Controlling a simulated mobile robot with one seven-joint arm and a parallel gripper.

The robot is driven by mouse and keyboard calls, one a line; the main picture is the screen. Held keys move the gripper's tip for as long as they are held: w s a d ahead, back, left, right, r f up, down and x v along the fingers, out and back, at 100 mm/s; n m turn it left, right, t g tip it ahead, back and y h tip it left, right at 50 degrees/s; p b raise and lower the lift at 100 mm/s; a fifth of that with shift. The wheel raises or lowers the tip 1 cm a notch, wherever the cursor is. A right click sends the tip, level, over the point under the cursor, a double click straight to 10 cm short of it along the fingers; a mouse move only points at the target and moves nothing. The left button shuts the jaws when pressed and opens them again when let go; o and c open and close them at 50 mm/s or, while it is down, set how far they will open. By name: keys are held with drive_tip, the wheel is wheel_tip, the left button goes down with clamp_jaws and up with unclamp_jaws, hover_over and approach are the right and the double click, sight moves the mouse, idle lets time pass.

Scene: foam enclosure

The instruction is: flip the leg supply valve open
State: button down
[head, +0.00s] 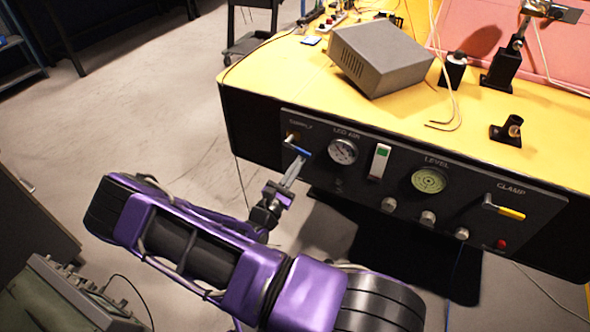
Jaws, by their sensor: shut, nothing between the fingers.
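The leg supply valve (298,150) is a small lever with a blue handle at the left end of the dark control panel, under the "SUPPLY" label and left of the "LEG AIR" gauge (343,151). Its handle points right and slightly down. My gripper (297,166) is at the end of my purple arm, with its shut fingers reaching up to the blue handle from below. The fingertips overlap the handle's lower side in the picture; I cannot tell whether they touch it. Nothing shows between the fingers.
The panel also holds a rocker switch (379,162), a green level dial (429,180), several knobs, a yellow clamp lever (504,208) and a red button (501,244). A grey box (381,58) sits on the yellow tabletop (290,75). Open floor lies left of the table.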

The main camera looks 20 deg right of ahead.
drive_tip(key=n+p, duration=0.1)
drive_tip(key=r+n+p, duration=0.1)
drive_tip(key=shift+s+d+r+p, duration=0.15)
drive_tip(key=shift+s+d+p, duration=0.15)
drive_tip(key=shift+s, duration=0.1)
idle(0.4)
